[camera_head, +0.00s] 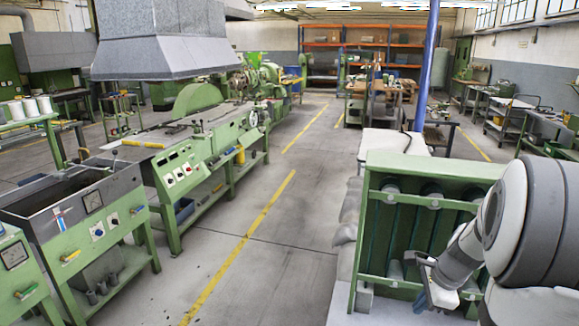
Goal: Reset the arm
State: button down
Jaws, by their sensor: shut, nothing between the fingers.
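My arm comes in from the right edge with large grey and white joints and reaches left and down. My gripper (422,272) is at its end, small and partly dark, in front of the lower part of a green rack (377,222). It is shut and empty. I cannot tell whether it touches the rack.
The green rack holds several dark vertical panels. Green extruder machines (195,150) line the left under a grey hood (160,40). A blue post (429,65) stands behind the rack. The grey floor aisle (285,230) with yellow lines is clear.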

jog(key=s+a+r+n+h, duration=0.1)
jog(key=s+a+r+n, duration=0.4)
jog(key=s+a+n, duration=0.3)
jog(key=s+a+r+n+t+h, duration=0.1)
jog(key=s+a+r+n, duration=0.3)
jog(key=s+a+n, duration=0.3)
jog(key=a+n, duration=0.3)
jog(key=n, duration=0.3)
jog(key=shift+s+a+r, duration=0.25)
jog(key=shift+s+r, duration=0.1)
jog(key=shift+r, duration=0.05)
jog(key=shift+a, duration=0.1)
